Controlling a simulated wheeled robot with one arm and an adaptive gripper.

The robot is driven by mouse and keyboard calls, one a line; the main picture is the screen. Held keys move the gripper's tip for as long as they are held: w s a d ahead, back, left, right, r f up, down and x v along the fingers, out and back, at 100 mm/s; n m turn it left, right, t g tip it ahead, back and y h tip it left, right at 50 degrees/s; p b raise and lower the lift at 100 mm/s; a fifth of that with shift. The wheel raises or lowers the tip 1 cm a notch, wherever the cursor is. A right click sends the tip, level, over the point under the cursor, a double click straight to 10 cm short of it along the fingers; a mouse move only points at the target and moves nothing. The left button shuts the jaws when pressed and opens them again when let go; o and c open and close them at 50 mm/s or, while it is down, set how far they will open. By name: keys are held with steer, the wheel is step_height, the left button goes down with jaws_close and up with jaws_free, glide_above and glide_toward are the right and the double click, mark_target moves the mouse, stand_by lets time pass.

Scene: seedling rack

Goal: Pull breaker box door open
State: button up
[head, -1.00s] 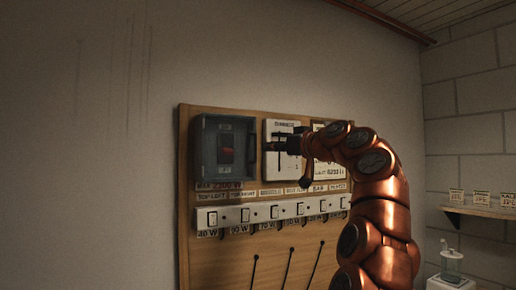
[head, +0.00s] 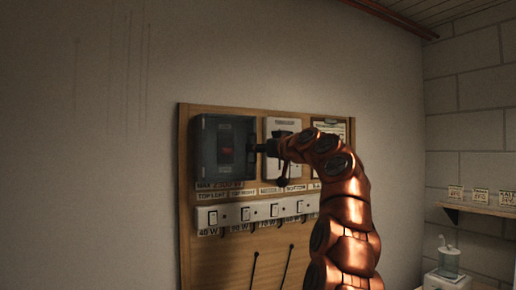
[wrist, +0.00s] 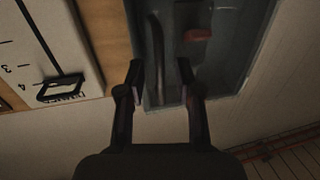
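The breaker box (head: 224,170) is a grey box with a see-through door, on the left of a wooden board. Its door looks shut. A red switch (head: 227,154) shows through it, and also in the wrist view (wrist: 197,35). My gripper (head: 256,148) is at the right edge of the box. In the wrist view my gripper (wrist: 160,75) is open, its two fingers apart on either side of a dark upright handle (wrist: 157,60) on the door. I cannot tell whether either finger touches the handle.
The wooden board (head: 215,262) carries a row of light switches (head: 245,214) below the box. A white timer panel (head: 283,126) stands right of the box, close to my gripper; its slider (wrist: 60,87) shows in the wrist view. A shelf (head: 490,208) is at far right.

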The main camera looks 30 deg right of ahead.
jaws_close()
steer(key=shift+s+a, duration=0.2)
stand_by(0.6)
